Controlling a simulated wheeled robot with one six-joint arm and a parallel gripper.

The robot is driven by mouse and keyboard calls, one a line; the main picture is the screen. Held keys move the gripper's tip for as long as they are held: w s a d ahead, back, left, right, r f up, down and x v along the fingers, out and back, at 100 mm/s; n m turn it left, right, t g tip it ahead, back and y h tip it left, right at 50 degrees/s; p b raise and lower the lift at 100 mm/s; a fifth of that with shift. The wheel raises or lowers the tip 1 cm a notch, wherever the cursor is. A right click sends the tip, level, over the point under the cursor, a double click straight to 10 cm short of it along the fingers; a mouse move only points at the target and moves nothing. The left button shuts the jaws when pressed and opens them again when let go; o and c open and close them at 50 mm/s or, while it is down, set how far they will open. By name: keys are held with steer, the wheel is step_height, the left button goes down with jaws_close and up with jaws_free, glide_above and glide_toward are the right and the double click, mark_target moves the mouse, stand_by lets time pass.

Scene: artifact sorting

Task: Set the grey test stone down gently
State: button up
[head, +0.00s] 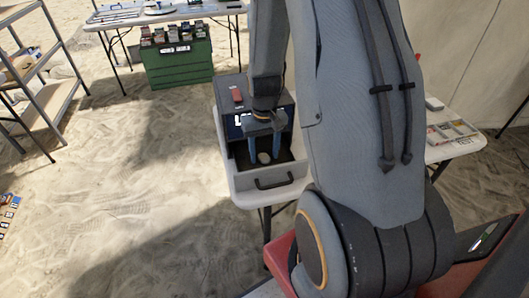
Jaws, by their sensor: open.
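The grey test stone (264,158) is a small, pale, rounded lump. It lies inside the open drawer-like tray (262,185) at the front of a dark grey box (229,97) on a white table. My gripper (264,157) points down into the tray, with one blue finger on each side of the stone. The fingers are open, and the stone looks apart from both. Whether the stone touches the tray floor is too small to tell.
My arm hides much of the middle and right. A table (455,148) with flat colourful items stands at the right. At the back are a green crate (180,72) and another table (215,9). A metal shelf (52,100) stands at the left.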

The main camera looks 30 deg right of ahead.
mark_target(264, 157)
step_height(264, 157, up, 12)
steer(key=b, duration=0.2)
steer(key=s+a+r+n, duration=0.1)
steer(key=s+a+n, duration=0.2)
steer(key=s+a, duration=0.7)
steer(key=a, duration=0.3)
steer(key=shift+a+t, duration=0.2)
steer(key=shift+t, duration=0.1)
steer(key=shift+r, duration=0.1)
stand_by(0.3)
